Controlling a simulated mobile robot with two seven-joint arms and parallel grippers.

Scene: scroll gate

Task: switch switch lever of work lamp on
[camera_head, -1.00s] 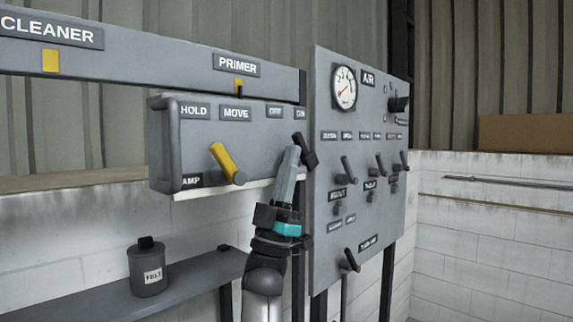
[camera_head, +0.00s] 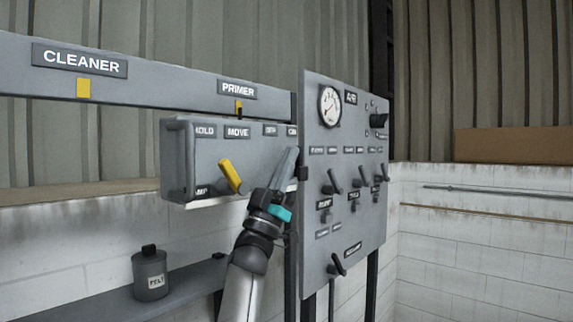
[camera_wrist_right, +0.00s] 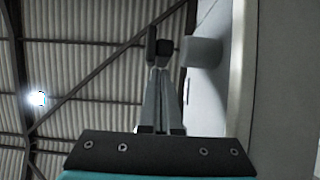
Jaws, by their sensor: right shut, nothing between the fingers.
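My right gripper (camera_head: 290,152) is shut and empty, pointing up in front of the right end of a grey control box (camera_head: 210,170). A dark lever (camera_head: 302,160) shows beside its fingertips. In the wrist view, the shut fingers (camera_wrist_right: 163,72) lie close below a dark lever part (camera_wrist_right: 153,46) and a grey cylinder (camera_wrist_right: 203,52); I cannot tell whether they touch. The small labels near that lever are too blurred to read, so I cannot confirm it is the work lamp switch. My left gripper is not in view.
A yellow lever (camera_head: 230,177) sits on the box under the HOLD and MOVE labels. An air panel (camera_head: 350,230) with a gauge (camera_head: 330,104) and several dark levers stands close on the right. A lidded can (camera_head: 150,277) stands on a lower shelf (camera_head: 190,285).

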